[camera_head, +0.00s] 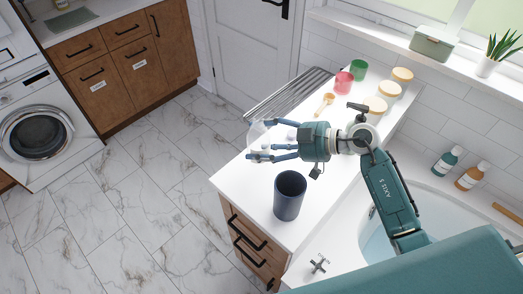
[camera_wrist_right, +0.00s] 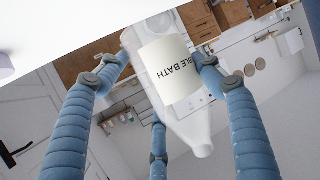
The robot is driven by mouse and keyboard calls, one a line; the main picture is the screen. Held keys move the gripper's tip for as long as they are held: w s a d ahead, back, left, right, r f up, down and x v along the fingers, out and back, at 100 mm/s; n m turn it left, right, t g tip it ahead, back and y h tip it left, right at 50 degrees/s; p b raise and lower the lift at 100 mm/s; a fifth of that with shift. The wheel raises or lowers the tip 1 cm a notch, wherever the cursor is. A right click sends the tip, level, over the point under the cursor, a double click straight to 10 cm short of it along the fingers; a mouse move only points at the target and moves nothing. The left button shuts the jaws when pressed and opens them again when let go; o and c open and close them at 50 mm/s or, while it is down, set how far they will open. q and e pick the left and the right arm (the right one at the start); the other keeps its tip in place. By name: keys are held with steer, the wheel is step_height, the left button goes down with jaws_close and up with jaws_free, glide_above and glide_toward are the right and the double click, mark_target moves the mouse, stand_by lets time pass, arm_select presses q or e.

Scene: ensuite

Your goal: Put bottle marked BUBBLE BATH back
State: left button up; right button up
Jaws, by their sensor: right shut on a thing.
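My right gripper (camera_head: 262,146) is shut on the bottle marked BUBBLE BATH (camera_head: 259,134), a pale, see-through bottle held above the front left part of the white counter. In the right wrist view the bottle (camera_wrist_right: 196,128) lies between the blue fingers of the gripper (camera_wrist_right: 163,80). Its white label (camera_wrist_right: 168,68) shows "BLE BATH"; the rest of the wording is out of sight. The fingers partly cover the bottle in the head view. My left gripper is not in view.
A dark blue cup (camera_head: 290,196) stands on the white counter (camera_head: 244,185) just below the gripper. Teal (camera_head: 446,162) and amber (camera_head: 472,177) bottles stand on the bathtub's edge.

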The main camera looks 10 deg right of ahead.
mark_target(261, 152)
step_height(261, 152, down, 4)
steer(key=shift+r, duration=0.15)
steer(key=shift+f, duration=0.2)
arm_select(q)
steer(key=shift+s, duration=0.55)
arm_select(e)
steer(key=shift+f, duration=0.1)
steer(key=o, duration=1)
